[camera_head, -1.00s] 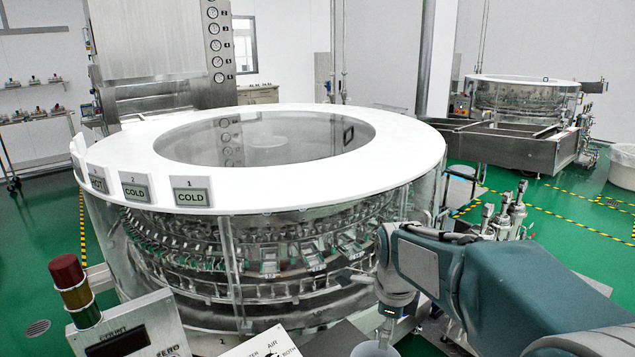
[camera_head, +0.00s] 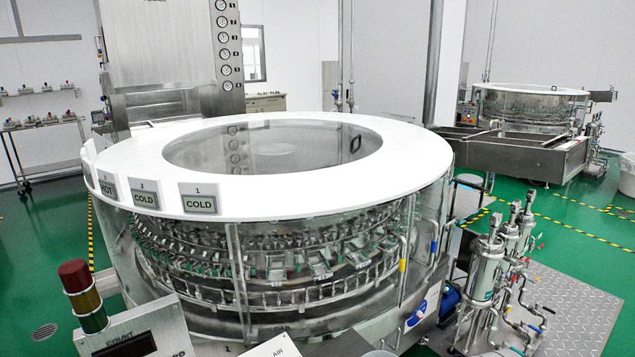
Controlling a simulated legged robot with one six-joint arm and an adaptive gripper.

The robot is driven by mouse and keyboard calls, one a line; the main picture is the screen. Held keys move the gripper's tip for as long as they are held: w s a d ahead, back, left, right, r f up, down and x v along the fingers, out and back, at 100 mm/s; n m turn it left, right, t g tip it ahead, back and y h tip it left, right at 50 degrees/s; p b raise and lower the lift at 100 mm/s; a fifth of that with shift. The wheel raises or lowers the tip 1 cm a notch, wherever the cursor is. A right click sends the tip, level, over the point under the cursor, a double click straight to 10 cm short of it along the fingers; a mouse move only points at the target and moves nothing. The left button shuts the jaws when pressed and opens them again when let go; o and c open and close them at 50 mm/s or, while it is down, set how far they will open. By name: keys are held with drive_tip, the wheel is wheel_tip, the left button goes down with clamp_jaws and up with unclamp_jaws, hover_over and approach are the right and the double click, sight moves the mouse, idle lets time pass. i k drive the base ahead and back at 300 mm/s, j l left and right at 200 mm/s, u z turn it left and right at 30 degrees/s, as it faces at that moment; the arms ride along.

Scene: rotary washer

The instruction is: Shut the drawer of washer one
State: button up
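A large round rotary washer with a broad white ring top (camera_head: 300,205) and clear side walls fills the middle of the view. Signs on its rim read 1 COLD (camera_head: 200,198), 2 COLD (camera_head: 144,193) and HOT (camera_head: 107,187). A second, similar washer (camera_head: 530,106) stands at the back right. A long steel trough-like box (camera_head: 500,158) juts out in front of it; I cannot tell if it is a drawer. No drawer is clearly recognisable on the near washer, and its lower front is cut off by the frame. I cannot tell which washer is one. My gripper is not in view.
A red, amber and green signal light (camera_head: 82,295) and a control box (camera_head: 135,335) stand at the lower left. Steel filter cylinders with pipes (camera_head: 487,265) and a metal tread plate (camera_head: 575,300) lie at the right. Green floor is open at the far right.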

sight(106, 284)
drive_tip(key=k+j+u, duration=0.1)
drive_tip(key=k+j, duration=0.35)
drive_tip(key=k, duration=0.15)
drive_tip(key=k+j, duration=0.15)
drive_tip(key=j, duration=0.25)
drive_tip(key=k+j+u, duration=0.15)
drive_tip(key=j, duration=0.25)
drive_tip(key=k+j, duration=0.1)
drive_tip(key=j, duration=0.35)
drive_tip(key=k+j+u, duration=0.15)
drive_tip(key=j, duration=0.25)
drive_tip(key=i+j+u, duration=0.15)
drive_tip(key=i+j, duration=0.3)
drive_tip(key=j, duration=0.25)
drive_tip(key=i+j+u, duration=0.1)
drive_tip(key=i+j, duration=0.45)
drive_tip(key=i+j+u, duration=0.1)
drive_tip(key=i+j, duration=0.2)
drive_tip(key=i, duration=0.5)
drive_tip(key=i+j+u, duration=0.1)
drive_tip(key=i, duration=0.7)
drive_tip(key=i+j+u, duration=0.1)
drive_tip(key=i+j, duration=0.2)
drive_tip(key=i, duration=0.5)
drive_tip(key=i+j+u, duration=0.1)
drive_tip(key=i, duration=0.7)
